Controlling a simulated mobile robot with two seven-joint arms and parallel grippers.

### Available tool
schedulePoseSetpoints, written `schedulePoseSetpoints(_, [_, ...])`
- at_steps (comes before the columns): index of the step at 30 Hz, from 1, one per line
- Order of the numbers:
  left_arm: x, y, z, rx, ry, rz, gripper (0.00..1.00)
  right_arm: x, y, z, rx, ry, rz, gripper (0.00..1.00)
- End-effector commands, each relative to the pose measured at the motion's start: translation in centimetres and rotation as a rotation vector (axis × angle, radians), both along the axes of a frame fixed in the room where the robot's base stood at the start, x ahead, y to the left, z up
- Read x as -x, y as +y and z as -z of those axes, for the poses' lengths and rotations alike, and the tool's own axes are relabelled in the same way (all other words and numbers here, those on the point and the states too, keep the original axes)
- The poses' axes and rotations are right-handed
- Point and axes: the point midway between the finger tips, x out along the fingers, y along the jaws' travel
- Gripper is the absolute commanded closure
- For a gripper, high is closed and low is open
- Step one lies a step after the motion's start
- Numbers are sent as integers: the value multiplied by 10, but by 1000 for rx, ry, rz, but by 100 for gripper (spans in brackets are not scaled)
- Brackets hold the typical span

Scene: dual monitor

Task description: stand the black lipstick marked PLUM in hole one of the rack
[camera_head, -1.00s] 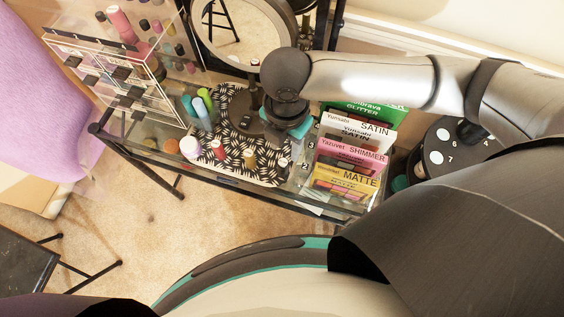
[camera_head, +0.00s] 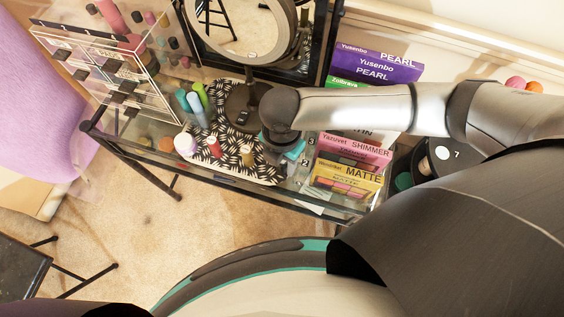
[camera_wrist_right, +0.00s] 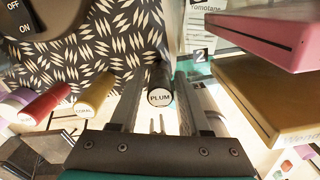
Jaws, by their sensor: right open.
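The black lipstick (camera_wrist_right: 159,84), with PLUM on its pale end, stands between the two fingers of my right gripper (camera_wrist_right: 158,78) in the right wrist view. The fingers are open, with the lipstick nearer the middle; contact is not clear. In the head view my right gripper (camera_head: 283,152) is over the right end of the patterned mat (camera_head: 235,170) and hides the lipstick. The clear rack (camera_head: 307,160) is just right of the gripper, with number 3 showing; its number 2 label (camera_wrist_right: 201,54) shows in the wrist view. Hole one cannot be made out. My left gripper is not in view.
A gold lipstick (camera_head: 247,155) and a red lipstick (camera_head: 214,148) stand left of the gripper. Upright palettes, including a yellow one (camera_head: 345,178), stand close on the right. The round mirror (camera_head: 243,28) and its base are behind. The glass table's front edge is near.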

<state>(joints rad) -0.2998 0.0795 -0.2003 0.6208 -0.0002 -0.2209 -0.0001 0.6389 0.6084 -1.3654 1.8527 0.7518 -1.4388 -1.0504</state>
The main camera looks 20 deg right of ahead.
Motion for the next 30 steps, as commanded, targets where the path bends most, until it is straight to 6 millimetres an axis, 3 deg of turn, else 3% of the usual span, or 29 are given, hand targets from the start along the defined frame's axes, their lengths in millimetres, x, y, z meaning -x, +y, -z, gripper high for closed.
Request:
schedulePoseSetpoints(2, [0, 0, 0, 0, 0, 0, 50, 0, 0, 0, 0, 0, 0, 55])
schedulePoseSetpoints(14, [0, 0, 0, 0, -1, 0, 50, 0, 0, -1, 0, 0, 1, 100])
schedulePoseSetpoints(30, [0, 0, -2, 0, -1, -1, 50, 0, 0, -6, 0, 0, 1, 100])
